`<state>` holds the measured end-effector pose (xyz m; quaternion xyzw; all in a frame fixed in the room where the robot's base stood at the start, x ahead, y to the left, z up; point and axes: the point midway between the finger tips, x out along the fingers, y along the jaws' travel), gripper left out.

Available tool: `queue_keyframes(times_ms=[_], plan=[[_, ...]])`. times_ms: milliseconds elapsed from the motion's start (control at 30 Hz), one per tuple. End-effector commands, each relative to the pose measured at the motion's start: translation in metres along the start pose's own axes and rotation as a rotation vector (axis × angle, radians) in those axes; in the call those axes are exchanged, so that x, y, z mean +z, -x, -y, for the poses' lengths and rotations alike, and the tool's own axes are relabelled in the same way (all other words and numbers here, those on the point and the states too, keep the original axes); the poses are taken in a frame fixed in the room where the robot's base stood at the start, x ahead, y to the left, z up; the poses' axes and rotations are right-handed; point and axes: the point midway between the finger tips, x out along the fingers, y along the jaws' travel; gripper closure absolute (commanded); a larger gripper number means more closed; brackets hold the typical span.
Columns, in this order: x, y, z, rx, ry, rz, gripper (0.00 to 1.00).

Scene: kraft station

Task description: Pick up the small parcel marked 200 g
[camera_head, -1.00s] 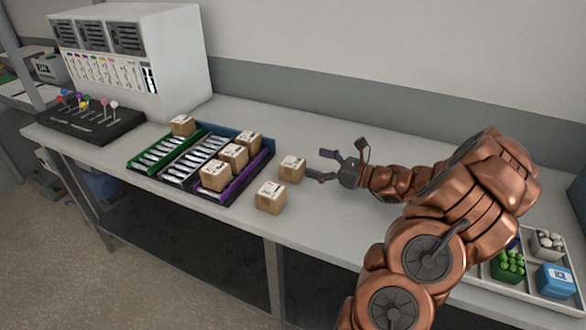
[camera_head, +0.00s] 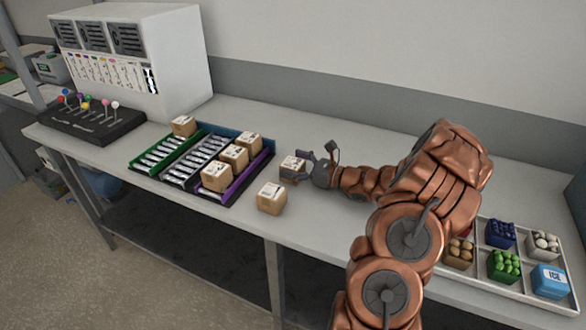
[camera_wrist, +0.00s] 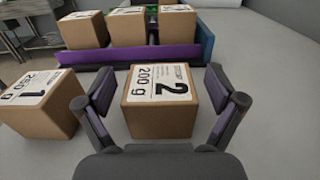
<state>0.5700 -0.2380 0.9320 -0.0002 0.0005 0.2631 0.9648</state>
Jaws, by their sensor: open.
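The small parcel marked 200 g (camera_wrist: 159,112) is a brown box with a white label that also bears a large 2. In the wrist view it stands on the table between the two open fingers of my gripper (camera_wrist: 158,100), with a gap showing on each side. In the head view the parcel (camera_head: 291,165) is right of the roller tray, partly hidden by my gripper (camera_head: 305,166). My gripper is low over the table and has not closed on it.
A parcel marked 250 g (camera_wrist: 42,103) stands close to the left finger; it also shows in the head view (camera_head: 271,198). The roller tray (camera_head: 240,190) with several parcels lies beyond. A tray of small coloured boxes (camera_head: 480,276) is at right.

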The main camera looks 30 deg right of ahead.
Motion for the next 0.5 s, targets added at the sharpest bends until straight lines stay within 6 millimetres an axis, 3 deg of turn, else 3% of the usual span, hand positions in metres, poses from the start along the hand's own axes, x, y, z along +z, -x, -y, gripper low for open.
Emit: queue_keyframes(times_ms=[233, 500], plan=[[-0.0001, -0.0008, 0.0000, 0.000, 0.000, 0.001, 0.07], [-0.0001, -0.0005, 0.0001, -0.001, 0.000, 0.001, 0.35]])
